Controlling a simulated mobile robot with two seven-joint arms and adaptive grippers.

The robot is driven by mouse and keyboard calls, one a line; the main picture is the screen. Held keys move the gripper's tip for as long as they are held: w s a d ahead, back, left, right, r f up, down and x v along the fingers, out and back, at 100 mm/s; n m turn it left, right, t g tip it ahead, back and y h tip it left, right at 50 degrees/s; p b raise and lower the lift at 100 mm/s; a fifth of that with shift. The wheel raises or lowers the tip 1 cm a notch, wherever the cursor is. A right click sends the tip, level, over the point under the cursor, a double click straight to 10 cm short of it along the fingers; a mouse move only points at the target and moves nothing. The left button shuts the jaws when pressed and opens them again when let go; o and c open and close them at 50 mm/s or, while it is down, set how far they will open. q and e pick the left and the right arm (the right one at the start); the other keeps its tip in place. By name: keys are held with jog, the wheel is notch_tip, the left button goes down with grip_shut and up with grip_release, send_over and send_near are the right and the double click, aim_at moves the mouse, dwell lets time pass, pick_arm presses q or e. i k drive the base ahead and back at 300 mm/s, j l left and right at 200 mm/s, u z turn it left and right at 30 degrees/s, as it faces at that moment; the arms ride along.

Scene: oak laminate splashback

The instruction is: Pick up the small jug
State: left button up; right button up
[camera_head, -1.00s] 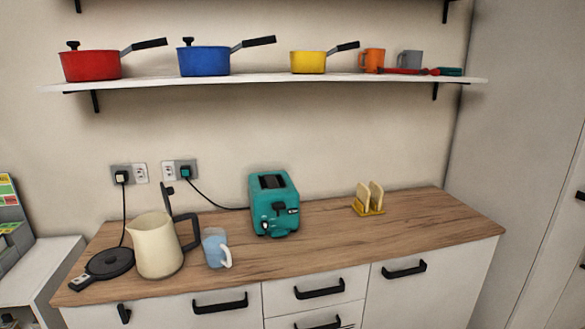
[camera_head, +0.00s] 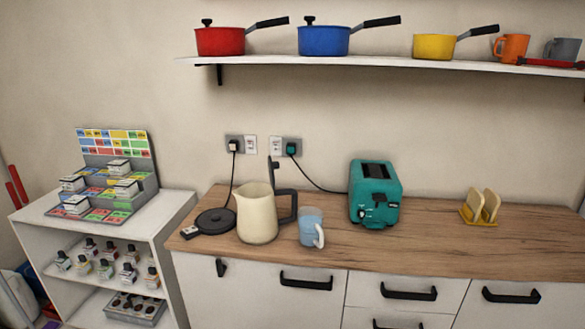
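The small jug (camera_head: 309,227) is light blue with a white handle on its right side. It stands upright on the wooden counter (camera_head: 430,238), near the front edge. The larger cream kettle (camera_head: 257,215) with a black handle stands just left of it, with a small gap between them. Neither of my grippers shows in the head view.
A black round kettle base (camera_head: 216,221) lies left of the kettle. A teal toaster (camera_head: 375,195) and a yellow toast rack (camera_head: 480,207) stand to the right. A shelf (camera_head: 390,64) above holds pans and mugs. A white display unit (camera_head: 165,225) is at left.

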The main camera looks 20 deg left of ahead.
aim_at(310, 219)
jog(key=i+l+u, duration=0.2)
jog(key=u, duration=0.15)
jog(key=i+l+u, duration=0.15)
jog(key=l+u, duration=0.2)
jog(key=i+l+u, duration=0.15)
jog(key=l+u, duration=0.15)
jog(key=i+l+u, duration=0.1)
jog(key=l+u, duration=0.25)
